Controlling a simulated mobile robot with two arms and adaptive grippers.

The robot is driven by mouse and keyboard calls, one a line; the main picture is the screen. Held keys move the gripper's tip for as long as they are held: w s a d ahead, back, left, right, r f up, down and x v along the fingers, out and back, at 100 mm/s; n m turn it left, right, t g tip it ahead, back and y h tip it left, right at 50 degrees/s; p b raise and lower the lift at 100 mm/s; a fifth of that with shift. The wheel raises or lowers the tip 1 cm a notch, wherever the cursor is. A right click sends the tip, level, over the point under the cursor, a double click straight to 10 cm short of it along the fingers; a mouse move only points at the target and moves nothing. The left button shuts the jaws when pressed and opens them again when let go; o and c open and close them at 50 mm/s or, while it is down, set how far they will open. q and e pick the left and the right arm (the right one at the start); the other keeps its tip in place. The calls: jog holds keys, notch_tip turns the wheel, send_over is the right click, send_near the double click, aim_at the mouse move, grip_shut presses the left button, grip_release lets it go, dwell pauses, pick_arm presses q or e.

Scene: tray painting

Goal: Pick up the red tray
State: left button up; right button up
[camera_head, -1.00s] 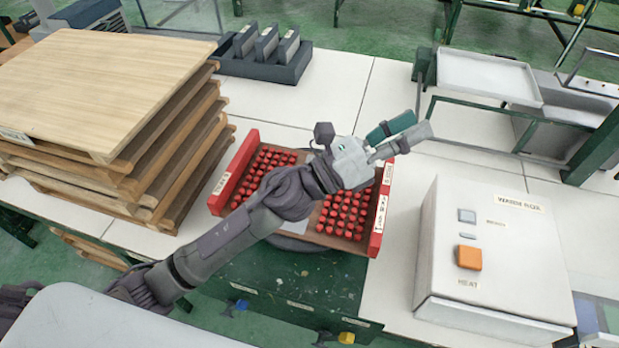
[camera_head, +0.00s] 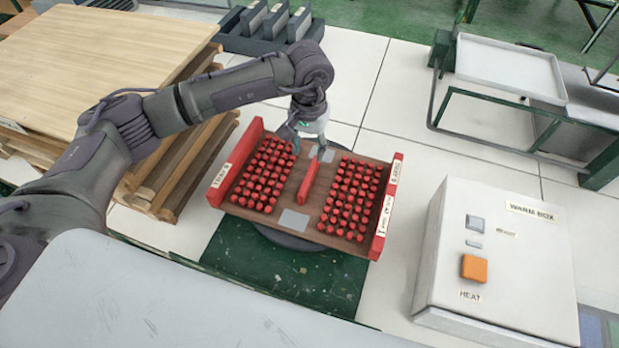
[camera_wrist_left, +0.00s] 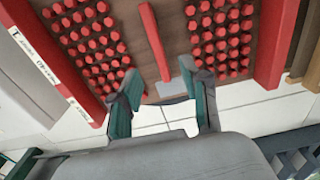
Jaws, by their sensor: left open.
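The red tray (camera_head: 298,234) has a brown wooden base, red end walls with white labels, a red middle divider and two blocks of small red pieces. It rests on a dark round support on the table. My left gripper (camera_head: 307,153) is open at the tray's far edge, pointing down near its middle. In the left wrist view the two green-grey fingers (camera_wrist_left: 160,103) are spread at the edge of the tray (camera_wrist_left: 154,42), with a pale patch between or just beyond them. I cannot tell if they touch the tray. My right gripper is not in view.
A stack of wooden boards (camera_head: 108,60) stands close to the tray's left. A white warm box (camera_head: 500,260) with an orange button stands at the right. A dark rack (camera_head: 262,38) is behind, and a metal tray on a frame (camera_head: 510,70) is at the back right.

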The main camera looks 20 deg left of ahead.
aim_at(309, 174)
pick_arm(q)
notch_tip(309, 174, down, 5)
jog(key=shift+r+p, duration=0.2)
jog(key=shift+p, duration=0.3)
jog(key=shift+f, duration=0.2)
jog(key=f+p, duration=0.2)
jog(key=f, duration=0.1)
jog(key=f+p, duration=0.1)
jog(key=shift+s+d+f, duration=0.15)
jog(key=shift+s+f, duration=0.05)
jog(key=shift+s, duration=0.05)
jog(key=shift+f, duration=0.25)
grip_shut()
jog(key=shift+w+r, duration=0.15)
